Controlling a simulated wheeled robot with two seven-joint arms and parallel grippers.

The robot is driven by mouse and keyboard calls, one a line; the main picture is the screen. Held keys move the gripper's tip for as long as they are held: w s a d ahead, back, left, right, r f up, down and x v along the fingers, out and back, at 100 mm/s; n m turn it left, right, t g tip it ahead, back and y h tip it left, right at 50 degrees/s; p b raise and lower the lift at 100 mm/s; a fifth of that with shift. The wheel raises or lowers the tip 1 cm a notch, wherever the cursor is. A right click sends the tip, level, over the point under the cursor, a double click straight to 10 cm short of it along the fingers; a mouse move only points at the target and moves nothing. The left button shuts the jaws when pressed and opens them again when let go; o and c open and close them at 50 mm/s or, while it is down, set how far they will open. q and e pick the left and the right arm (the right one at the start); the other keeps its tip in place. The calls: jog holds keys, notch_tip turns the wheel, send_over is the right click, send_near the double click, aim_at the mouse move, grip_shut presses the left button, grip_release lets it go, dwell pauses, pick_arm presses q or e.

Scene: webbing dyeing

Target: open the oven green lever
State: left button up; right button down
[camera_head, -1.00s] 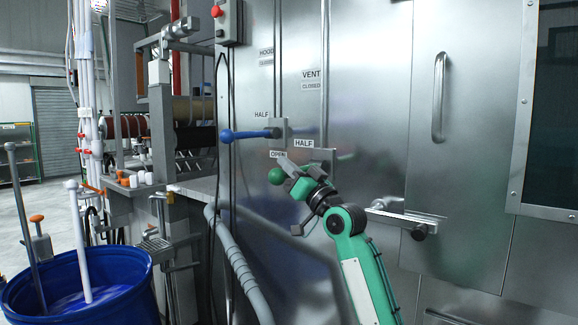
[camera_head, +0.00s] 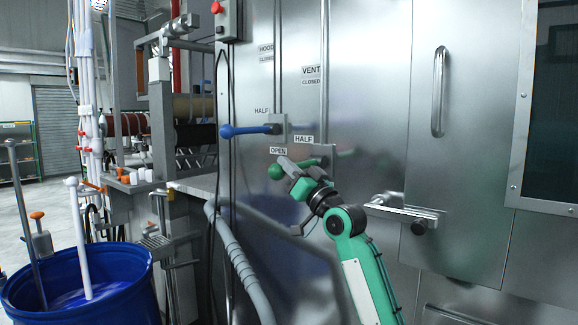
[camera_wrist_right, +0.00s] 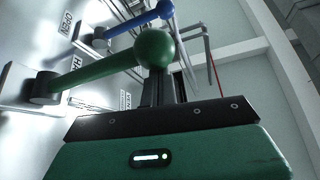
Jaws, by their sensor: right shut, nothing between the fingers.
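The green lever (camera_head: 275,172) sits on the steel oven front, its ball end toward the left beside the OPEN label (camera_head: 278,150). Its pivot is to the right, under the HALF label. In the right wrist view the green lever (camera_wrist_right: 100,72) runs from its pivot at left to the large ball. My right gripper (camera_head: 290,170) is at the ball end, shut and empty. In the wrist view its dark fingers (camera_wrist_right: 160,90) reach up to just below the ball, overlapping it in the picture; I cannot tell whether they touch. My left gripper is out of view.
A blue lever (camera_head: 246,130) sits above the green one, pointing left. A door handle (camera_head: 438,92) and a latch bar (camera_head: 402,212) are to the right. A grey hose (camera_head: 238,262) and a blue barrel (camera_head: 120,285) stand at lower left.

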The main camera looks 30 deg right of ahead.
notch_tip(320, 180, up, 4)
jog(key=p, duration=0.4)
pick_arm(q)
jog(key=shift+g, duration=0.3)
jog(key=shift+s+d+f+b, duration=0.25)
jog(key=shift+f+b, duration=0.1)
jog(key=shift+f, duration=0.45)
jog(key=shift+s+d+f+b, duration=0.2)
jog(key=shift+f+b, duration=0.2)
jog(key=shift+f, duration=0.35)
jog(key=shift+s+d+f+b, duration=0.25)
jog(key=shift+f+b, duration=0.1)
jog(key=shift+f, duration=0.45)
pick_arm(e)
jog(key=d+v, duration=0.1)
jog(key=v, duration=0.9)
jog(key=shift+s, duration=0.15)
jog(key=shift+d, duration=0.15)
